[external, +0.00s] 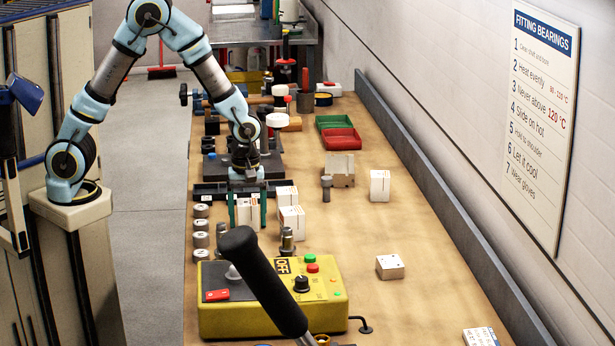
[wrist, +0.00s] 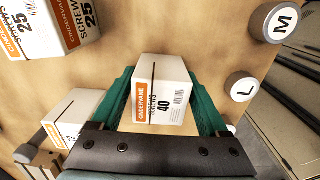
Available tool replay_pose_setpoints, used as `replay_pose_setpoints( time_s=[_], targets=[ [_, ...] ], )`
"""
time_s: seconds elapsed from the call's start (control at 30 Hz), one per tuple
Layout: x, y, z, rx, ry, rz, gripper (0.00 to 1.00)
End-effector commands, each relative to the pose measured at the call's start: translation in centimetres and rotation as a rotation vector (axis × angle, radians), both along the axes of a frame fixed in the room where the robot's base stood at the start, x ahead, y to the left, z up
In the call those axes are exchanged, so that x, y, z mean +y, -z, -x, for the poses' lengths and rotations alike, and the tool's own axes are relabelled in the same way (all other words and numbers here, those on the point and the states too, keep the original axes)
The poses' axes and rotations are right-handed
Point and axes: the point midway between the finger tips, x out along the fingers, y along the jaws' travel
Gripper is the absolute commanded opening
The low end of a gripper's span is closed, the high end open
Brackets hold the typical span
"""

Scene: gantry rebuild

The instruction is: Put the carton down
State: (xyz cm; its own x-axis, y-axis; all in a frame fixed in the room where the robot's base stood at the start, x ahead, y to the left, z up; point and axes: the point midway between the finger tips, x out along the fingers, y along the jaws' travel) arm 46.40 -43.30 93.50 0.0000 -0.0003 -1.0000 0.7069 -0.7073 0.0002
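My gripper (external: 248,224) is over the left part of the wooden bench, pointing down. Its two green fingers stand on either side of a small white carton (external: 248,211) and touch its sides. In the wrist view the carton (wrist: 160,97) sits upright between the fingers, with an orange label band and the number 40. My gripper (wrist: 161,80) is shut on it. The carton's underside is hidden, and I cannot tell whether it touches the bench.
White cartons (external: 286,197) (external: 292,221) stand close on the right. Capped cylinders marked M (wrist: 280,22) and L (wrist: 240,87) line the left bench edge (external: 201,226). A yellow control box (external: 270,318) stands in front. Bare bench (external: 340,235) lies to the right.

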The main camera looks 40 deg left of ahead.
Motion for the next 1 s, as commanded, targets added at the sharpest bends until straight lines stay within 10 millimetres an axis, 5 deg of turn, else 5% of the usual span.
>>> replay_pose_setpoints(
  time_s=[0.1, 0.47, 1.0],
  targets=[
    [0.0, 0.0, 0.0, 0.000, 0.000, 0.000, 0.92],
    [-0.1, -0.8, 0.0, -0.002, 0.000, 0.002, 0.92],
    [-0.1, -10.7, -0.1, -0.002, 0.000, 0.004, 0.92]
  ],
)
